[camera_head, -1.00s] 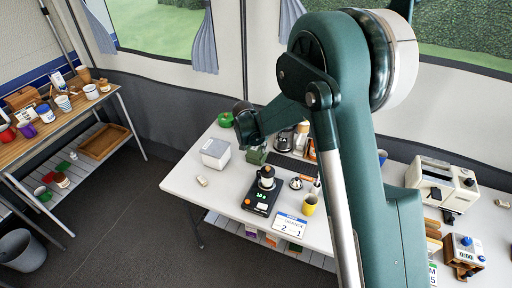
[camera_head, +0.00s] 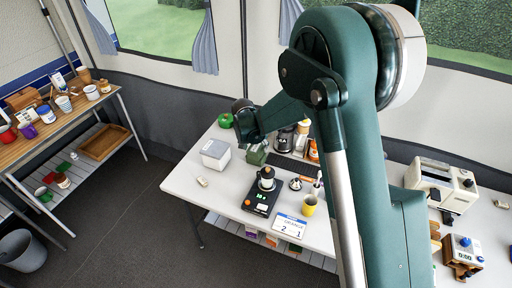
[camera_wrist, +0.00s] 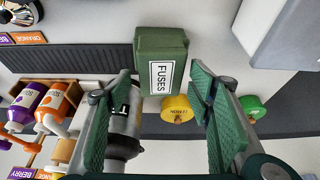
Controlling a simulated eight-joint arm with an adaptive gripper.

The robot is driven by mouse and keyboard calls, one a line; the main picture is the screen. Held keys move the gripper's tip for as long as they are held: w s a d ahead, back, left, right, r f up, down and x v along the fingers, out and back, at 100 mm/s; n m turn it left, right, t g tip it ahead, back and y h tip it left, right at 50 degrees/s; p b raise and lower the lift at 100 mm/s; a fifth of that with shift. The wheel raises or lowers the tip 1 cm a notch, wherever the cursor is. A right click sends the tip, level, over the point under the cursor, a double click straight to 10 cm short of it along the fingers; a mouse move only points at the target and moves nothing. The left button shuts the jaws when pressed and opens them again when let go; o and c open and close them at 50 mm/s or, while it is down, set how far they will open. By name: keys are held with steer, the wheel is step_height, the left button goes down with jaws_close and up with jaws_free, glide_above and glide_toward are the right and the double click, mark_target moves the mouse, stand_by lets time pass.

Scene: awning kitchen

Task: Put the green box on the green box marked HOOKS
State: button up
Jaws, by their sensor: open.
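A green box labelled FUSES (camera_wrist: 162,62) lies on the white table, between and just beyond my fingertips in the wrist view. In the head view a small green box (camera_head: 256,156) stands below my wrist, probably the same one. My gripper (camera_wrist: 162,78) is open. Its two fingers are on either side of the FUSES box in the picture, with nothing held. I cannot tell the height left between fingers and box. No box marked HOOKS can be read in either current view.
A pale grey box (camera_head: 215,153) stands left of the green box. A dark mat (camera_wrist: 70,62) lies beside it. A scale (camera_head: 261,198) and price card (camera_head: 290,225) are nearer.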

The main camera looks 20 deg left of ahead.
steer(key=p+v, duration=0.1)
steer(key=v, duration=0.9)
steer(key=shift+s+r, duration=0.25)
steer(key=shift+r, duration=0.1)
stand_by(0.6)
steer(key=s+d+r, duration=0.2)
steer(key=d+r, duration=0.4)
steer(key=d, duration=0.5)
steer(key=s+d+r, duration=0.3)
steer(key=d+r, duration=0.4)
steer(key=d, duration=0.4)
steer(key=s+d+r, duration=0.2)
steer(key=d+r, duration=0.4)
steer(key=d, duration=0.5)
steer(key=s+d+t, duration=0.2)
steer(key=s+d, duration=2.2)
steer(key=shift+s+d+f+t, duration=0.25)
steer(key=shift+f+t, duration=0.15)
